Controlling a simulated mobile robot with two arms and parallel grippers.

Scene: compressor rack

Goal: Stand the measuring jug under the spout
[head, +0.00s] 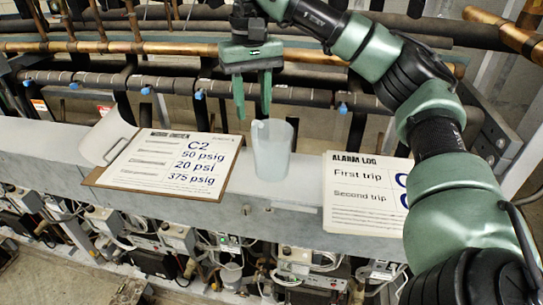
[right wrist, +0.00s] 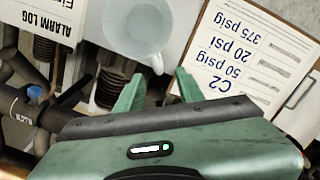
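The measuring jug (head: 272,152) is a translucent, pale cup standing upright on the grey ledge, between a clipboard and a paper sheet. In the right wrist view the jug (right wrist: 150,28) shows from above, just beyond the fingertips, with a small lip or handle toward the gripper. My right gripper (head: 253,112) is open with nothing between its green fingers. It hangs above and slightly left of the jug, and its fingers (right wrist: 158,92) look apart from it. My left gripper is in no view. I cannot make out which part is the spout.
A clipboard (head: 170,163) with pressure figures lies left of the jug. An alarm log sheet (head: 362,200) lies to its right. Behind the ledge (head: 60,150) run dark pipes with blue caps (head: 199,95) and copper pipes (head: 100,46). Wired boxes fill the front below.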

